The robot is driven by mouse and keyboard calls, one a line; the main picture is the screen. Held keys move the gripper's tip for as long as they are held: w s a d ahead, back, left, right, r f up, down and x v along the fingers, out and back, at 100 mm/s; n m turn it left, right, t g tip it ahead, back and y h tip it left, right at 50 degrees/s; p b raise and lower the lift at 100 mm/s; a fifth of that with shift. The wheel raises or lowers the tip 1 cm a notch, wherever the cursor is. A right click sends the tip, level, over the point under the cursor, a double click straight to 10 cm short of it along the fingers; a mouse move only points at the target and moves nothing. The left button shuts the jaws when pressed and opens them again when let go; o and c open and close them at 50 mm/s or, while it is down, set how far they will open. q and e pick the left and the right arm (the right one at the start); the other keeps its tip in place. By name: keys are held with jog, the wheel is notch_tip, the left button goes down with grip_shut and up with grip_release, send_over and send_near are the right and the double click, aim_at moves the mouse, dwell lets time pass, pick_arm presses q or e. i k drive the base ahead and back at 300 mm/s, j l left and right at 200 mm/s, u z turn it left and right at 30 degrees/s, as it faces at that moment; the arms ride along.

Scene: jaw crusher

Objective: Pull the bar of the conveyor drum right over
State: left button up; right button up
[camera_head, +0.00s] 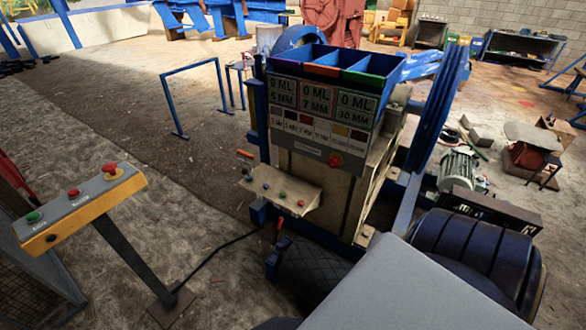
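Neither of my grippers shows in the camera head view. I cannot make out for sure which part is the bar of the conveyor drum. A beige and blue machine (345,190) with ML and MM labels stands in the middle, with a large blue wheel (437,108) on its right side. A short lever with an orange end (245,154) sticks out at its left, above a small button panel (285,190). Another small red-orange handle (280,223) sits below that panel. A dark blue ribbed, rounded body (470,250) lies at the lower right, partly hidden by a grey flat surface.
A yellow and grey control stand (80,205) with red and green buttons is at the left, its cable on the floor. A blue rail (193,72) stands behind. A motor (459,167) and loose parts lie at the right. The floor between stand and machine is mostly clear.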

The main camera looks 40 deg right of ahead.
aim_at(310, 270)
jog(key=i+j+z, duration=0.2)
jog(key=i+z, duration=0.25)
jog(key=i+j+z, duration=0.25)
jog(key=z, duration=0.2)
jog(key=i+j+z, duration=0.35)
jog(key=j, duration=0.2)
jog(key=i+j+z, duration=0.15)
jog(key=j, duration=0.15)
